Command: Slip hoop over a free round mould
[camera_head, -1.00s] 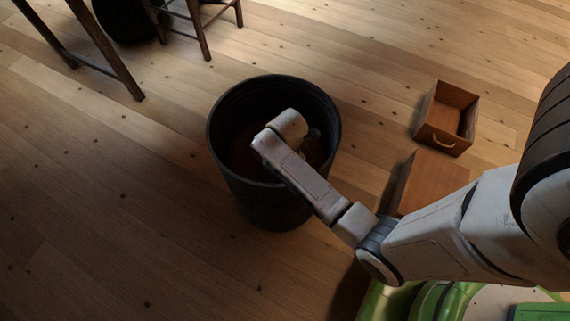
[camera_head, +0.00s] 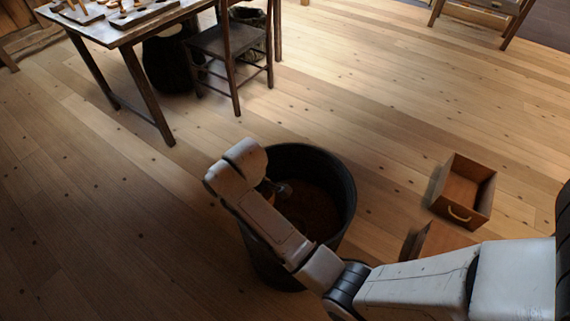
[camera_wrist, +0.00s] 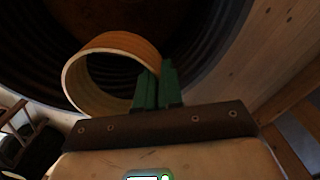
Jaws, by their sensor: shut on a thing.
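In the wrist view the hoop (camera_wrist: 112,42) is a plain wooden ring with a wide band. My gripper (camera_wrist: 158,72), with green fingers, is shut on one side of its band. The hoop is tilted, with the dark bin behind it. In the head view my gripper and most of the hoop are hidden behind my wrist, over the left side of the bin. Small wooden pieces on a tray (camera_head: 146,16) stand on the table at the upper left. They are too small to tell whether any is a round mould.
The black ribbed bin (camera_head: 343,195) stands under my arm, with brown stuff at its bottom. A dark table (camera_head: 112,37) and chair (camera_head: 222,43) are at the upper left. An open wooden box (camera_head: 463,190) lies at right. The floor between is clear.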

